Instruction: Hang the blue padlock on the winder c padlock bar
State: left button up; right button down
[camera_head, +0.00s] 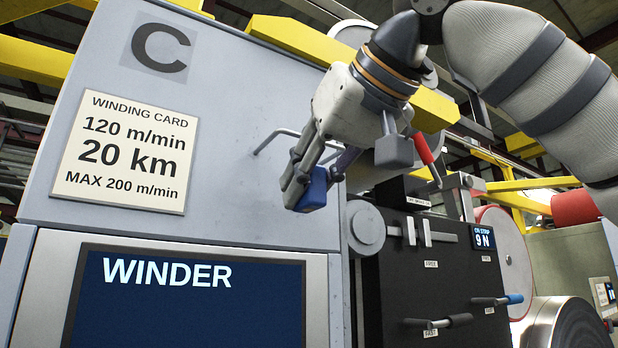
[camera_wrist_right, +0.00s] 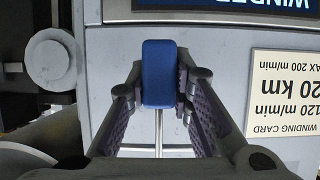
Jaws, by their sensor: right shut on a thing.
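The blue padlock (camera_head: 312,190) is held between the fingers of my right gripper (camera_head: 314,182), in front of the grey winder C cabinet. In the right wrist view the padlock (camera_wrist_right: 158,72) sits between the two fingertips (camera_wrist_right: 158,88). The padlock bar (camera_head: 277,136) is a thin bent metal rod on the cabinet face, partly hidden behind my gripper. In the wrist view a thin metal rod (camera_wrist_right: 158,130) runs below the padlock; I cannot tell whether it is the shackle or the bar. The shackle is not clearly visible. My left gripper is out of view.
The cabinet carries a winding card (camera_head: 126,150) and a dark WINDER screen (camera_head: 190,310). A grey round knob (camera_head: 365,228) and a black panel with handles (camera_head: 425,285) stand right of the gripper. A grey block and red-handled lever (camera_head: 424,150) are close beside my wrist.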

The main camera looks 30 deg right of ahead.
jog(key=shift+f, duration=0.55)
jog(key=c, duration=1.3)
grip_release()
jog(key=shift+c, duration=0.2)
